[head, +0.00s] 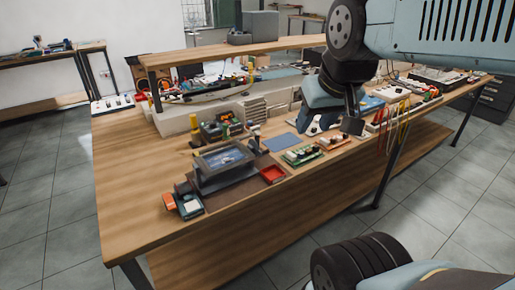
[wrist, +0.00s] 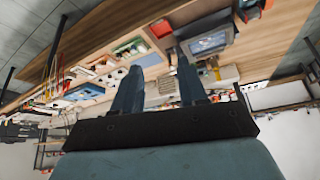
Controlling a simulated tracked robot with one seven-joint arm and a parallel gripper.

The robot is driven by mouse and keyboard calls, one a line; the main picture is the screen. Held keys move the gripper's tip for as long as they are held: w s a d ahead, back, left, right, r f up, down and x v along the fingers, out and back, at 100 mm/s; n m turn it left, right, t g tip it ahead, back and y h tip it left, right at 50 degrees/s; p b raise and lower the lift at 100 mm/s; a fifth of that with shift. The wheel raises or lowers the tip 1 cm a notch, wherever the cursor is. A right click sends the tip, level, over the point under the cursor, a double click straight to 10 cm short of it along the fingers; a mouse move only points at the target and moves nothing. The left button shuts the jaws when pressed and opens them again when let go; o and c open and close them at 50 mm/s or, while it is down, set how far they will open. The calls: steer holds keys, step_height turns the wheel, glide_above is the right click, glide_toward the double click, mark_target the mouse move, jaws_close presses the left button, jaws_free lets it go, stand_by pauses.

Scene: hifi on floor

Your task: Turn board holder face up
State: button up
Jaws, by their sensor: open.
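A dark, boxy frame with a bluish panel on top, which looks like the board holder (head: 224,160), sits on a brown mat near the front edge of the wooden bench. I cannot tell for sure which face is up. It also shows in the wrist view, where the bench appears upside down, as a dark frame with a blue-grey panel (wrist: 208,43). My gripper (head: 330,125) is open above the bench, to the right of the holder and apart from it. In the wrist view its two fingers (wrist: 160,70) are spread with nothing held between them.
A red tray (head: 272,174) lies right of the holder, and an orange-and-dark device (head: 184,205) lies left of it. Green boards (head: 302,155) and a blue mat (head: 281,142) are between holder and gripper. A raised shelf (head: 240,49) stands behind.

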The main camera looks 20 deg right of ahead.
steer(key=shift+w, duration=0.1)
steer(key=w+d+f+g+y, duration=0.1)
steer(key=w+f+g+y, duration=0.3)
steer(key=w, duration=0.4)
steer(key=w+d+f+g+y, duration=0.1)
steer(key=w+f+g+y, duration=0.25)
steer(key=w+f, duration=0.4)
steer(key=m+t+y, duration=0.3)
steer(key=y, duration=0.7)
glide_toward(267, 151)
steer(key=a, duration=0.3)
steer(key=w+a, duration=0.1)
steer(key=a, duration=0.2)
steer(key=a+f, duration=0.1)
steer(key=a, duration=0.3)
steer(key=shift+w, duration=0.2)
steer(key=shift+d, duration=0.1)
